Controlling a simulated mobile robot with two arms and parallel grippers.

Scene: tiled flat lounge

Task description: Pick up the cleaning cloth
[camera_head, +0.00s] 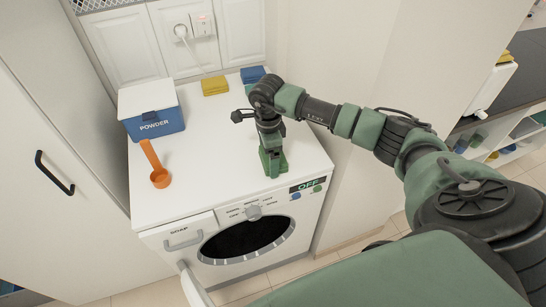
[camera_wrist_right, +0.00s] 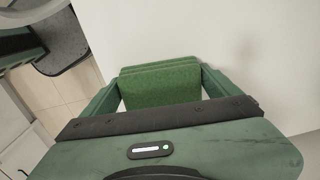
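A green cleaning cloth (camera_wrist_right: 160,85), folded or stacked in layers, shows in the right wrist view between the two fingers of my right gripper (camera_wrist_right: 160,82). The fingers are wide apart, one at each side of the cloth. Small pale gaps show near its lower corners; I cannot tell whether the fingertips touch its edges. In the head view my right gripper (camera_head: 272,162) points down at the right part of the washing machine top (camera_head: 215,150) and hides most of the cloth. A yellow cloth (camera_head: 215,86) and a blue cloth (camera_head: 252,75) lie at the back. My left gripper is not in view.
A blue and white powder box (camera_head: 152,112) stands at the back left of the washing machine. An orange scoop (camera_head: 156,166) lies in front of it. A wall (camera_head: 350,60) rises close on the right. The top's middle is clear.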

